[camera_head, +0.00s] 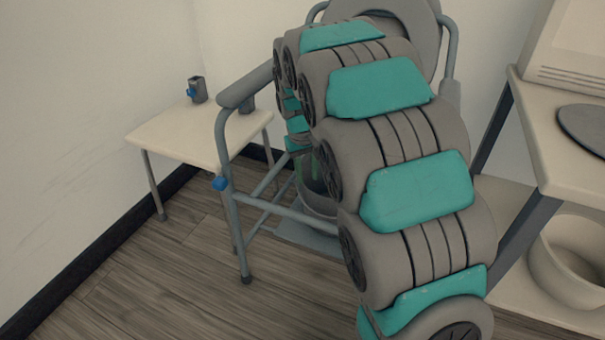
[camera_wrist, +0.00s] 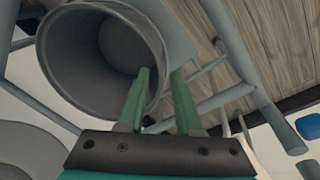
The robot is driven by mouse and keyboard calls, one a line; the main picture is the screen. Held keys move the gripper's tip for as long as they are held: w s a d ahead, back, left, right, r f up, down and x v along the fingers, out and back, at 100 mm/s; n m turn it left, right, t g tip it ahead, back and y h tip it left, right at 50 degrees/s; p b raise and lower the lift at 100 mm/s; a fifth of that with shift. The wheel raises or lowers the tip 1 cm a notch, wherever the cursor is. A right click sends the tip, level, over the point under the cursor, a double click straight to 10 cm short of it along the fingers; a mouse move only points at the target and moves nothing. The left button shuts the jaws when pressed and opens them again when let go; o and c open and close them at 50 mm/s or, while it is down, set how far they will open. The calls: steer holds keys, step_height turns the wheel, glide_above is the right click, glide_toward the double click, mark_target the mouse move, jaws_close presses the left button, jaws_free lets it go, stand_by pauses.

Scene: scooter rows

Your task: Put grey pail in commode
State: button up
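The grey pail (camera_head: 318,200) stands low within the frame of the grey commode (camera_head: 228,165), above a flat grey base, partly hidden behind my arm. In the wrist view the pail (camera_wrist: 70,65) is seen into from above and is empty. My gripper (camera_wrist: 161,72) has green fingers that stand apart at the pail's rim. One finger overlaps the pail's opening and the other is just outside the wall. I see no clear grip on the wall. In the head view my gripper (camera_head: 311,165) is mostly hidden by my arm.
A small white table (camera_head: 185,135) with a dark cup-like object (camera_head: 197,90) stands at left. A white table (camera_head: 550,140) with a dark round disc (camera_head: 588,128) is at right, a pale pot (camera_head: 575,260) below it. Floor at front left is clear.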

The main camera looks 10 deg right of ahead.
steer(key=s+r+m+g+y, duration=0.1)
steer(key=s+g, duration=0.1)
steer(key=s, duration=3.6)
steer(key=shift+s+d+r+m+g, duration=0.25)
steer(key=shift+s+r+m+g, duration=0.05)
steer(key=shift+s+r+g, duration=0.1)
steer(key=shift+w, duration=0.1)
step_height(320, 180, up, 8)
steer(key=p, duration=0.7)
steer(key=shift+f+p, duration=0.2)
steer(key=shift+p, duration=0.1)
steer(key=shift+d, duration=0.15)
